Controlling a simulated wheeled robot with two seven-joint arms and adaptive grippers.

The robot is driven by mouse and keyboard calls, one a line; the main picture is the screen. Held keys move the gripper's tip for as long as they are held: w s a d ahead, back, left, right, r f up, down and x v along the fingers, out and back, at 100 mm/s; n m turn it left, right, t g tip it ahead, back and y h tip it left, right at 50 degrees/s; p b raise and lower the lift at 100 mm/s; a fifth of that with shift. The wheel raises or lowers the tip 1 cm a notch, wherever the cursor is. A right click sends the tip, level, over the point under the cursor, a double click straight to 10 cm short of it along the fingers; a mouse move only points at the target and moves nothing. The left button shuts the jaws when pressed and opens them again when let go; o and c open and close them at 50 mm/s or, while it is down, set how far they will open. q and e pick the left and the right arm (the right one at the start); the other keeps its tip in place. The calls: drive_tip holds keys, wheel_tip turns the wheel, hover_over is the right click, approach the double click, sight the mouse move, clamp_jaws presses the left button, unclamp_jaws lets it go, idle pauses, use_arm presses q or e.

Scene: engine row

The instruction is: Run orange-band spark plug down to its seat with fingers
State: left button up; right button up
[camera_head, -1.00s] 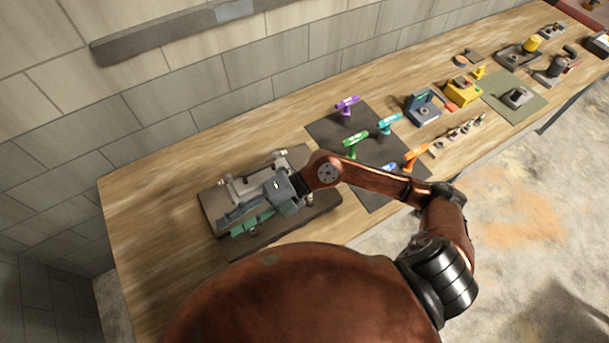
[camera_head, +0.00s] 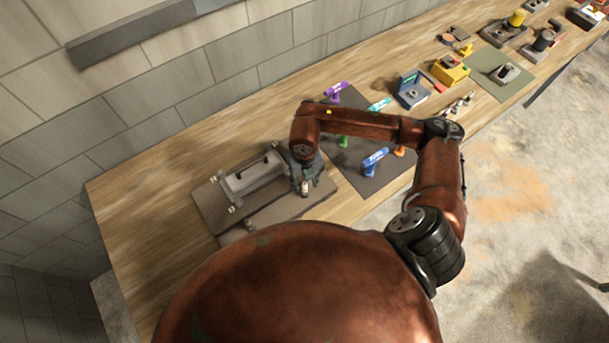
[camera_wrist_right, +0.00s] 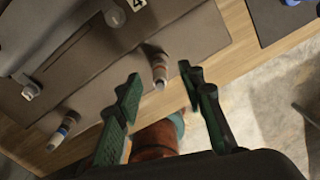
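A spark plug (camera_wrist_right: 160,70) shows between and beyond my right fingertips in the right wrist view, apart from both fingers. Its band colour is too dim to tell. It also shows as a small pale shape (camera_head: 304,188) under my right gripper in the head view. My right gripper (camera_wrist_right: 160,76) is open, with green fingers spread either side. A second plug with a blue band (camera_wrist_right: 65,131) is at the lower left of the wrist view. The grey engine block (camera_head: 255,175) lies left of the gripper on a dark base (camera_head: 208,208). My left gripper is not in view.
A dark mat (camera_head: 360,190) with several coloured drivers lies right of the engine. A yellow box (camera_head: 450,70) and a green mat (camera_head: 488,85) are farther right. The bench's left end is clear; a block wall stands behind.

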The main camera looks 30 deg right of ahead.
sight(305, 187)
drive_tip(key=shift+f+p, duration=0.3)
drive_tip(key=shift+f, duration=1.45)
drive_tip(key=shift+c, duration=0.6)
clamp_jaws()
